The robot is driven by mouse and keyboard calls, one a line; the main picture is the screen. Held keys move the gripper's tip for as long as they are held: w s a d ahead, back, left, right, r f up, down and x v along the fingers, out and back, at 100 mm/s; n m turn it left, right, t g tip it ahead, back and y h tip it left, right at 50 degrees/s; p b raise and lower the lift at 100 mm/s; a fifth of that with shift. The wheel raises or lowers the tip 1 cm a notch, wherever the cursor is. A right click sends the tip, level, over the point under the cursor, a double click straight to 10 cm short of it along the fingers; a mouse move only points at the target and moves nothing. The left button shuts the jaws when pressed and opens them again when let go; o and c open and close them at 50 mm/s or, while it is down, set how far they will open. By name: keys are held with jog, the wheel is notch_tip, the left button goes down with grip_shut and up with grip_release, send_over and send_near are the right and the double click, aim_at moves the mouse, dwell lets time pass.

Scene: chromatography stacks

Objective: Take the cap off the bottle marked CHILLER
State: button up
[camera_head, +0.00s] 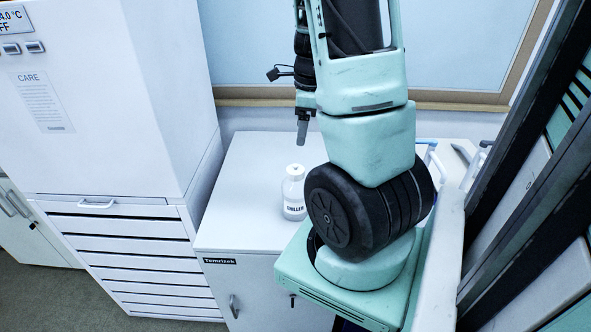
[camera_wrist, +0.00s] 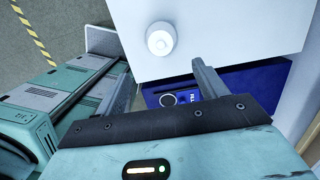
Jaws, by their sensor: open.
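The bottle marked CHILLER (camera_head: 292,199) stands upright on the white cabinet top. It is white, with a dark-lettered label and a white cap (camera_head: 295,171) on its neck. In the wrist view the bottle (camera_wrist: 161,49) is seen from above, with its round cap (camera_wrist: 159,41) facing the camera. My gripper (camera_head: 302,131) is above the bottle and apart from it. In the wrist view its two fingers (camera_wrist: 163,77) are spread with nothing between them, and the bottle lies beyond their tips. In the head view the far finger is hard to make out.
The white cabinet top (camera_head: 247,185) is clear around the bottle. A tall white unit (camera_head: 150,90) with drawers stands to the left. A wall with a wooden-framed panel (camera_head: 250,45) is behind. In the wrist view a blue surface (camera_wrist: 235,80) lies past the cabinet edge.

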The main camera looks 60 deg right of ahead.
aim_at(296, 165)
jog(key=f, duration=0.8)
jog(key=shift+w+a, duration=0.25)
jog(key=shift+w, duration=0.15)
jog(key=shift+w+f, duration=0.15)
jog(key=shift+f, duration=1.15)
jog(key=shift+w+f, duration=0.1)
jog(key=shift+f, duration=1.15)
jog(key=c, duration=1)
